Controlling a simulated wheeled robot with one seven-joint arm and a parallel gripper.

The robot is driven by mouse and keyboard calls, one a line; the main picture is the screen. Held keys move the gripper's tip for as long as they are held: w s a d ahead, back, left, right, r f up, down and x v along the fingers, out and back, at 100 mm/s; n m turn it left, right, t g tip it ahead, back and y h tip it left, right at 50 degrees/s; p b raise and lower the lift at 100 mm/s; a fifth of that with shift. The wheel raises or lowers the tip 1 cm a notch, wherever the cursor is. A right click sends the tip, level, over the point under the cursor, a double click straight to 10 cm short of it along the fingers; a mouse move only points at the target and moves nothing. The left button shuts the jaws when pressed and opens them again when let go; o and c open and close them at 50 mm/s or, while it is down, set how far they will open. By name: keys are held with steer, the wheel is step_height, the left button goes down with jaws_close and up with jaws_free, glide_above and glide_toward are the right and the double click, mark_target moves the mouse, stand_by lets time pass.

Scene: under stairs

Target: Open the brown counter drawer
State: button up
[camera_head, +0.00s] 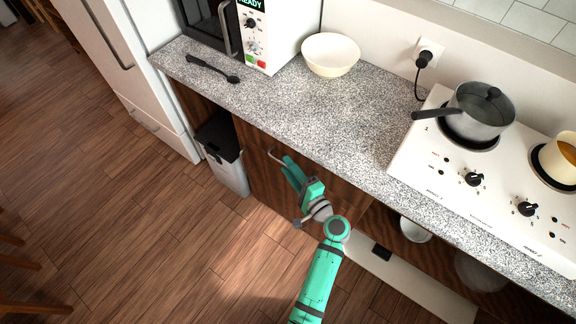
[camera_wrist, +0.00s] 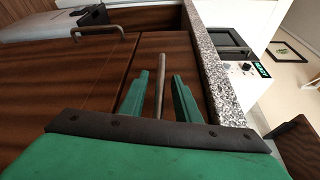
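The brown counter drawer (camera_wrist: 168,45) is a wood-grained front just under the granite counter edge, and it looks closed. Its bar handle (camera_wrist: 161,82) runs between the two green fingers of my gripper (camera_wrist: 160,80) in the wrist view. The fingers are apart, with a gap on each side of the bar. In the head view my gripper (camera_head: 286,168) is at the brown front below the counter. My arm and gripper hide much of the drawer there, and the drawer's handle cannot be told apart.
A second handle (camera_wrist: 97,32) sits on the neighbouring brown front. A grey bin (camera_head: 228,165) stands left of the cabinet. The granite counter (camera_head: 300,110) overhangs above, bearing a bowl (camera_head: 330,54) and a stove (camera_head: 460,190).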

steer(key=shift+w+a, duration=0.2)
steer(key=shift+w, duration=0.25)
steer(key=shift+d, duration=0.2)
steer(key=shift+s, duration=0.1)
jaws_close()
steer(key=shift+a, duration=0.15)
steer(key=shift+a, duration=0.2)
stand_by(0.3)
steer(key=shift+d, duration=0.1)
